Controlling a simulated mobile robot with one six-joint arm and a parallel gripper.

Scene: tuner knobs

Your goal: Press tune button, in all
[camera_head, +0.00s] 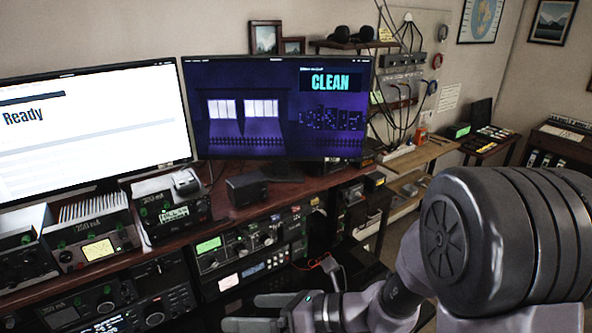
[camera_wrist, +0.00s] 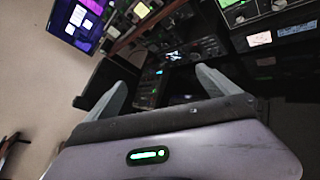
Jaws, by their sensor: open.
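My gripper (camera_head: 242,312) is open and empty at the bottom of the head view, in front of and below the radio rack. In the wrist view my gripper (camera_wrist: 160,82) shows two pale fingers spread apart, pointing toward dark radio panels (camera_wrist: 170,60). A radio unit with a green display (camera_head: 209,246) and several knobs sits under the desk edge in the head view, above and beyond the fingers. I cannot make out which control is the tune button. The fingers do not visibly touch any panel.
A left monitor (camera_head: 90,130) reads "Ready" and a second monitor (camera_head: 240,130) shows "CLEAN". Meter boxes (camera_head: 95,240) and more radio units (camera_head: 110,310) fill the left side. A wooden shelf (camera_head: 420,152) and cables stand behind my arm at the right.

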